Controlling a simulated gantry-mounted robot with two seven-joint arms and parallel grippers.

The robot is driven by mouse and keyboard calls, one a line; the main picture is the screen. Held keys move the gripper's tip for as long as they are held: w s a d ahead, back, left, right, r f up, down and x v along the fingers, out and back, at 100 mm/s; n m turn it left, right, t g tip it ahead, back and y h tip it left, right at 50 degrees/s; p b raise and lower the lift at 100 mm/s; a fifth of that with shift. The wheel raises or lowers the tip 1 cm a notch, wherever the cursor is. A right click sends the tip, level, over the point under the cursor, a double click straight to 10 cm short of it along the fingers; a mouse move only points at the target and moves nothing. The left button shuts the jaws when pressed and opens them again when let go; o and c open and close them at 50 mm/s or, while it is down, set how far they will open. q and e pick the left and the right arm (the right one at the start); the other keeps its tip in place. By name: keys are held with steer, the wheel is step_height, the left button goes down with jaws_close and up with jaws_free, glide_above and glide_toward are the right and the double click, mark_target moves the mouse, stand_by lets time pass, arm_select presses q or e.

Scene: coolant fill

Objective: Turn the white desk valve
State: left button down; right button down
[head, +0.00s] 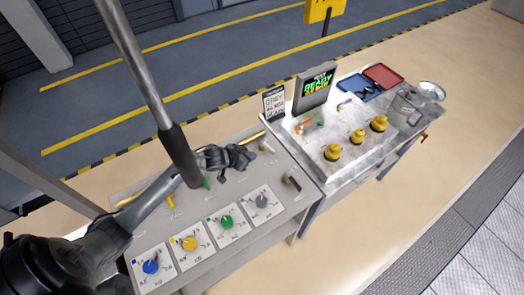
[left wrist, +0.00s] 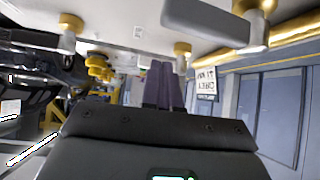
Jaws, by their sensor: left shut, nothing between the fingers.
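My left gripper (head: 250,158) is over the back part of the grey desk (head: 185,215), and its fingers (left wrist: 165,85) are together with nothing between them. In the left wrist view a pale grey-white valve lever (left wrist: 205,22) on a brass fitting is close beyond the fingertips, toward the upper right, apart from them. In the head view a small pale handle (head: 266,147) shows just right of the fingertips; it seems to be the white desk valve, partly hidden by the gripper. My right gripper is not in view.
Gauge cards with blue (head: 151,267), yellow (head: 190,243), green (head: 226,222) and grey (head: 262,201) dials line the desk front. A black handle (head: 292,183) stands at right. A bench (head: 350,165) with yellow fittings and a screen (head: 315,88) adjoins.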

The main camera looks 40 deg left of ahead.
arm_select(q)
steer(key=w, duration=0.1)
steer(key=w+f, duration=0.1)
steer(key=w, duration=0.2)
steer(key=shift+w+d+f, duration=0.35)
steer(key=shift+f, duration=0.05)
steer(key=shift+w+d, duration=0.1)
steer(key=shift+w, duration=0.6)
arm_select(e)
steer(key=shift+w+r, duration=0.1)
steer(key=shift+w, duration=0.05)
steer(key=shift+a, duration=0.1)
arm_select(q)
steer(key=shift+w+d, duration=0.1)
steer(key=shift+d, duration=0.1)
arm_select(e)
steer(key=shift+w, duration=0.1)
